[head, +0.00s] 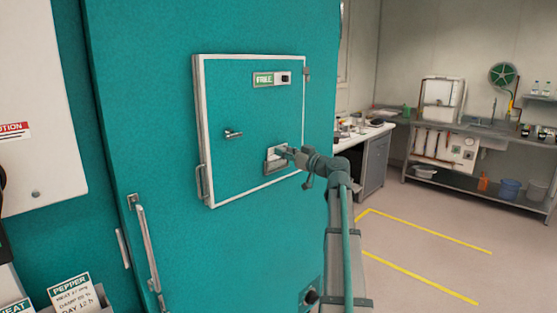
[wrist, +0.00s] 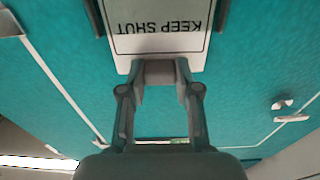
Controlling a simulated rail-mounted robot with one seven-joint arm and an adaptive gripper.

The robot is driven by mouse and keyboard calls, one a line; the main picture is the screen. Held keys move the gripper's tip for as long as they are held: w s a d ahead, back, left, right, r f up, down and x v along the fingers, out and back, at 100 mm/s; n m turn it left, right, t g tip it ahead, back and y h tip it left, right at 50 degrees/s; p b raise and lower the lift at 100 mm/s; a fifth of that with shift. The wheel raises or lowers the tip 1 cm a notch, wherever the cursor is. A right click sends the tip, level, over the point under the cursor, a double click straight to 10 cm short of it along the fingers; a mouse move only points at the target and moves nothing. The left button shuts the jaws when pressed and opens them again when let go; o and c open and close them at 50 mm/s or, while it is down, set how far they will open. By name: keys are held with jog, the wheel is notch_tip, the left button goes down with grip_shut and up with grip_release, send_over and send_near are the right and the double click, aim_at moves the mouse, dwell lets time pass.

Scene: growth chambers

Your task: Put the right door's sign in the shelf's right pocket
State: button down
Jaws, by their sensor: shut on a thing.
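The sign (wrist: 160,42) is a white plate reading KEEP SHUT, upside down in the wrist view. It shows small and pale in the head view (head: 274,153), in a grey holder (head: 271,168) on the teal door (head: 240,110). Grey holder edges flank it in the wrist view. My gripper (wrist: 160,72) is shut on the sign's near edge; in the head view my gripper (head: 287,152) reaches it from the right. I cannot tell whether the sign is still fully seated. The shelf's right pocket cannot be made out for certain.
A PEPPER card (head: 75,290) and a partly cut-off card (head: 14,306) stand at the lower left. The door has a lever handle (head: 233,134) and a green label (head: 264,79). A bench (head: 375,150) stands at the right; the floor with yellow lines is clear.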

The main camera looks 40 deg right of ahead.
jog(key=shift+r, duration=0.15)
jog(key=shift+r, duration=0.75)
jog(key=shift+r+b, duration=0.2)
jog(key=shift+b, duration=0.1)
jog(key=shift+r+b, duration=0.4)
jog(key=shift+r, duration=0.95)
jog(key=b+v, duration=0.4)
jog(key=v, duration=0.6)
dwell(0.5)
dwell(1.1)
